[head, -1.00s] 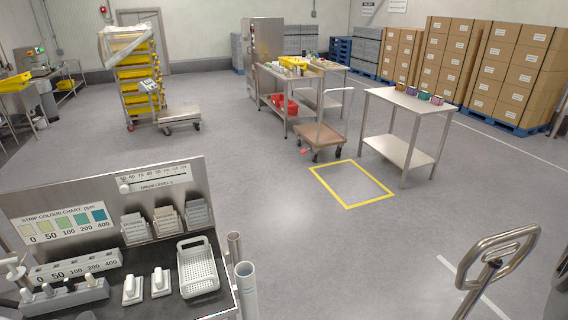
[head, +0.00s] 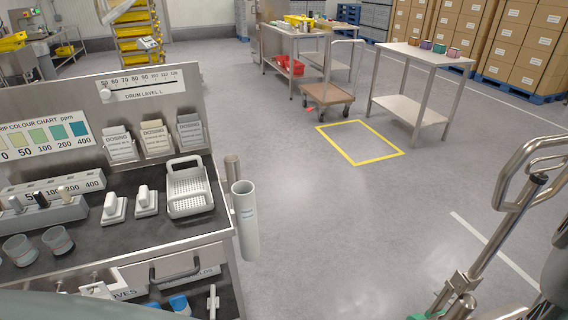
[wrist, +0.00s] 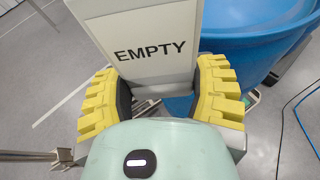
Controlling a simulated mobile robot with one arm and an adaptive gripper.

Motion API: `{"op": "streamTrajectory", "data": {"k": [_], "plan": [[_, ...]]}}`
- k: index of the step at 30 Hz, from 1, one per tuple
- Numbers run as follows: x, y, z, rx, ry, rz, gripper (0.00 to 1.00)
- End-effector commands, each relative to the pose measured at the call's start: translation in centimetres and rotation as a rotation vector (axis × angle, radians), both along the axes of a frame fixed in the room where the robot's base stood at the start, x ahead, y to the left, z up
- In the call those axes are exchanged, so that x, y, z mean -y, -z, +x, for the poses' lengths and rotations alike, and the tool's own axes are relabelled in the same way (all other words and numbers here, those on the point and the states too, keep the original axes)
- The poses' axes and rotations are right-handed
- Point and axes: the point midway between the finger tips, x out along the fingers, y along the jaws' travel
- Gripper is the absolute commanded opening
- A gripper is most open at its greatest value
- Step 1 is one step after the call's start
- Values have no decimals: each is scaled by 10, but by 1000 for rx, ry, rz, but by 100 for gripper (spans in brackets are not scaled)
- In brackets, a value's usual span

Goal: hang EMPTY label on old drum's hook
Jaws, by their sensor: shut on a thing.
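The EMPTY label (wrist: 150,32) is a pale plate with dark lettering, seen in the wrist view. My gripper (wrist: 162,95) has yellow ridged fingers on either side of the label's lower part and is shut on it. A blue drum (wrist: 255,45) stands just beyond the label to the upper right in the wrist view. No hook on the drum can be made out. The head view shows neither the label, the drum nor the gripper's fingers.
A steel bench (head: 110,255) with dosing cards, a white basket (head: 188,190) and cups stands at left in the head view. A metal trolley handle (head: 520,195) rises at right. A yellow floor square (head: 360,160) is empty. Cables (wrist: 300,110) lie on the floor.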

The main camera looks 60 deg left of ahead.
Motion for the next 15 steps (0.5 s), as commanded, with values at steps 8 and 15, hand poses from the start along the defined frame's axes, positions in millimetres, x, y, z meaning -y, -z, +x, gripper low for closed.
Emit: {"op": "streamTrajectory", "data": {"k": [8,15], "plan": [[22,112,-27,-4,87,-8,18],[34,194,-51,-11,143,-14,18]]}}
